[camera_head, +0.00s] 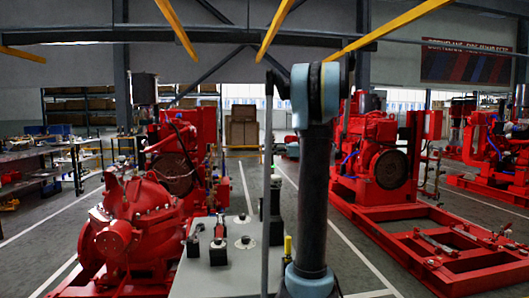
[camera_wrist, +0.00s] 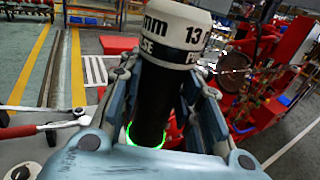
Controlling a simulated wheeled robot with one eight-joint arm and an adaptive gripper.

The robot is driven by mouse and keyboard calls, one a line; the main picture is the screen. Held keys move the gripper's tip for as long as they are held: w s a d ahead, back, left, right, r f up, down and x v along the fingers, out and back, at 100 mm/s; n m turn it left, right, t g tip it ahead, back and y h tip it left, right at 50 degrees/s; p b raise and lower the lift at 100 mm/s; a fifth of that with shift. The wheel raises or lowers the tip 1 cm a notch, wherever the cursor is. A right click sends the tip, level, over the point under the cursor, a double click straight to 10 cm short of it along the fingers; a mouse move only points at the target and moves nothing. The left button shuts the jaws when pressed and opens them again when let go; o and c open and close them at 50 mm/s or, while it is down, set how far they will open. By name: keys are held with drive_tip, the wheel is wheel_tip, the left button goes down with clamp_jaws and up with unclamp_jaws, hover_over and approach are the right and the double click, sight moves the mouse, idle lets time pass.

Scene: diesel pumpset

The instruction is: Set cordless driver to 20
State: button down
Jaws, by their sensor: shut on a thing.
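In the wrist view, my gripper (camera_wrist: 168,85) is shut on a black cylinder (camera_wrist: 158,100) with a white cap (camera_wrist: 176,32). The cap carries dark lettering, with "mm" and "13" readable and the rest cut off or turned away. A green glowing ring shows around the lower part of the cylinder, close to the gripper's palm. I cannot tell for certain whether this held thing is the cordless driver. No "20" is readable on it. In the head view my arm stands upright in the middle, and I cannot make out the gripper or its load clearly.
A pale bench top (camera_head: 200,277) stands in front, bearing a black-and-red block (camera_head: 218,252), a knob-like piece (camera_head: 245,242) and a yellow-topped tool (camera_head: 288,248). Red pumpsets stand left (camera_head: 125,235) and right (camera_head: 375,165). Shelving (camera_head: 40,170) lies far left. Marked floor lanes run between.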

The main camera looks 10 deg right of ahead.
sight(266, 164)
drive_tip(key=shift+a, duration=0.85)
drive_tip(key=shift+d+f, duration=0.1)
drive_tip(key=shift+f, duration=6.35)
drive_tip(key=shift+s+f, duration=0.1)
drive_tip(key=shift+f, duration=0.8)
drive_tip(key=c, duration=1.1)
unclamp_jaws()
drive_tip(key=shift+d, duration=0.1)
drive_tip(key=v, duration=1.1)
drive_tip(key=shift+d+f, duration=0.1)
drive_tip(key=shift+d, duration=0.35)
